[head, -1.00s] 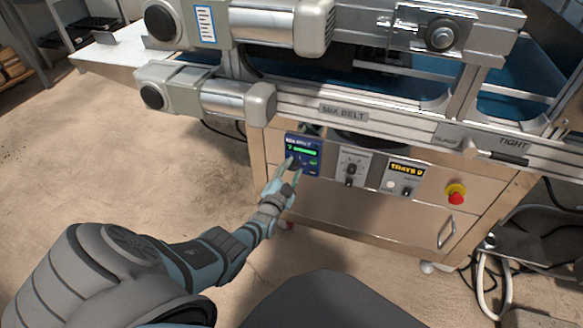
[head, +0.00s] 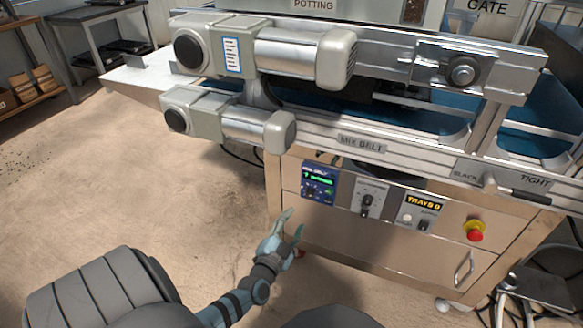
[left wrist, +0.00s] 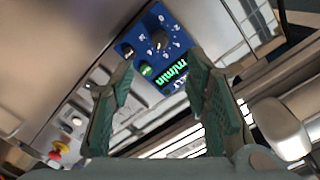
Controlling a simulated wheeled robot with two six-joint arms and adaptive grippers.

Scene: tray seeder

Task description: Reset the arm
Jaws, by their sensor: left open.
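My left gripper (head: 291,224) is open and empty, below and a little left of the blue control panel (head: 319,184) on the front of the machine cabinet. It is apart from the panel. In the left wrist view its two fingers (left wrist: 160,95) stand wide apart with nothing between them. The same blue panel, with a knob and a green lit display, shows beyond the fingertips in the left wrist view (left wrist: 150,45). My left arm comes in from the bottom left. My right gripper is not in view.
The machine carries a dial panel (head: 368,199), a "TRAYS 0" counter panel (head: 420,212) and a red stop button (head: 475,233). Grey motors (head: 230,120) jut out above at the left. A door handle (head: 464,268) is lower right. The floor (head: 150,180) to the left is clear.

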